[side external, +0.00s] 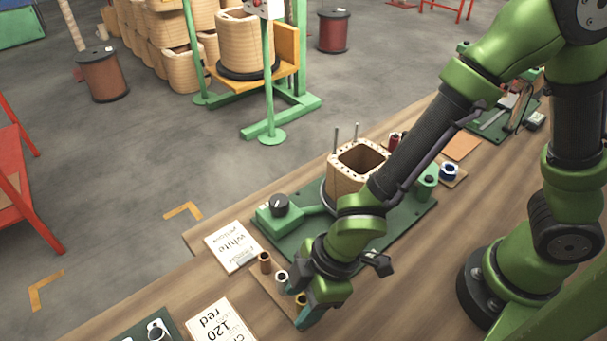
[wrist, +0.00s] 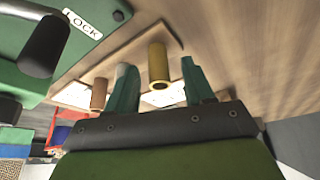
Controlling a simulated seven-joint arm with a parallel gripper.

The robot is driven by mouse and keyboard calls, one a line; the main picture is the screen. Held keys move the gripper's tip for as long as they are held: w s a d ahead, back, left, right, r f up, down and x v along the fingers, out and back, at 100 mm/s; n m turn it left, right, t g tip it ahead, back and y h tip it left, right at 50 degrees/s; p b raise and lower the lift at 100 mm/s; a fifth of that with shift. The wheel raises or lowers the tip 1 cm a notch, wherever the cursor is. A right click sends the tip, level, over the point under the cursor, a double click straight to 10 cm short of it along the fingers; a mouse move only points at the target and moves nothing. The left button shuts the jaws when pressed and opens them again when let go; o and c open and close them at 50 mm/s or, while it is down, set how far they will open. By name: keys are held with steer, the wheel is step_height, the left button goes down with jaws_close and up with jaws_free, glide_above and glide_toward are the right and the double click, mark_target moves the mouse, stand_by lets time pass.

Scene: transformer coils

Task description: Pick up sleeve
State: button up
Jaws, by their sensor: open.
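Three sleeves stand in a row on a thin wooden board (side external: 268,290) at the table's front: a brown sleeve (side external: 265,262), a white sleeve (side external: 282,277) and a yellow sleeve (side external: 301,299). My gripper (wrist: 157,68) is open, and its two green fingers lie either side of the yellow sleeve (wrist: 159,72) in the wrist view. Whether either finger touches it I cannot tell. The brown sleeve (wrist: 98,94) is left of the fingers there; the white sleeve is mostly hidden by the left finger. In the side view my wrist hides part of the board.
A green fixture (side external: 285,232) holding a square wooden coil former (side external: 352,170) with upright rods stands behind the sleeves. Bare table is right of my gripper.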

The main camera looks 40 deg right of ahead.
steer(key=shift+c, duration=0.4)
jaws_close()
steer(key=shift+r, duration=0.15)
step_height(320, 180, up, 10)
stand_by(0.4)
